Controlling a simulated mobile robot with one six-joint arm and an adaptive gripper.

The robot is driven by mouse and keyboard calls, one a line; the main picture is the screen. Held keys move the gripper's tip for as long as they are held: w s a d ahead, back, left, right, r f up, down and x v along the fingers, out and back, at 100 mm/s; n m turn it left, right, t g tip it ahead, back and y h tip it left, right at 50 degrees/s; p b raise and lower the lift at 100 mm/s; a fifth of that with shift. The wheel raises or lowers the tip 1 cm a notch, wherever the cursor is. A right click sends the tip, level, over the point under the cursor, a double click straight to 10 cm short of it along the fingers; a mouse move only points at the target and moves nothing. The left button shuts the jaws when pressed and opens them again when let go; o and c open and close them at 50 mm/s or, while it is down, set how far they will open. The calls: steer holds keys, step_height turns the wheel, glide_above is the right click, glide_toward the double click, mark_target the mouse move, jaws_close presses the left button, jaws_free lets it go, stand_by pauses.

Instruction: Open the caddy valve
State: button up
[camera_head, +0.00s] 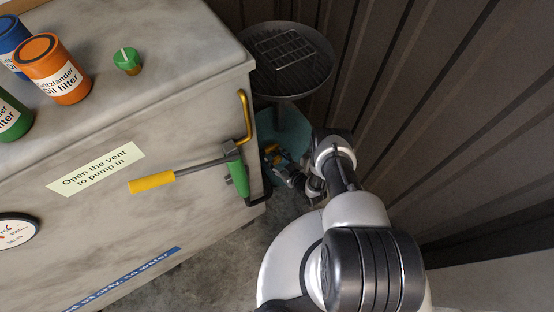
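The caddy is a dark round pan (318,79) with a wire rack on it, standing on a post over a teal tank (292,133) in the corner right of the grey bench. A small blue and yellow part (274,153), perhaps the caddy valve, shows low at the tank's front. My arm reaches down there, and my gripper (283,170) is at or very close to that part. The gripper is small, dark and partly merged with the part in the picture. I cannot tell whether its fingers touch the part or how far apart they are.
The grey bench (190,70) fills the left, with oil filter cans (62,85) and a green-capped plug (127,62) on top. A hand pump with a yellow-gripped lever (153,182) juts from its side. A dark ribbed wall (450,110) closes off the right.

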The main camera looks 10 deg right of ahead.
steer(key=c, duration=0.8)
steer(key=shift+a+n+h, duration=0.1)
steer(key=shift+n+h, duration=0.3)
steer(key=shift+n, duration=0.3)
steer(key=shift+c, duration=0.2)
steer(key=shift+n+t+h, duration=0.4)
steer(key=shift+n+h, duration=0.2)
steer(key=shift+n, duration=0.2)
steer(key=o, duration=1.1)
steer(key=shift+s, duration=0.15)
steer(key=v, duration=1.2)
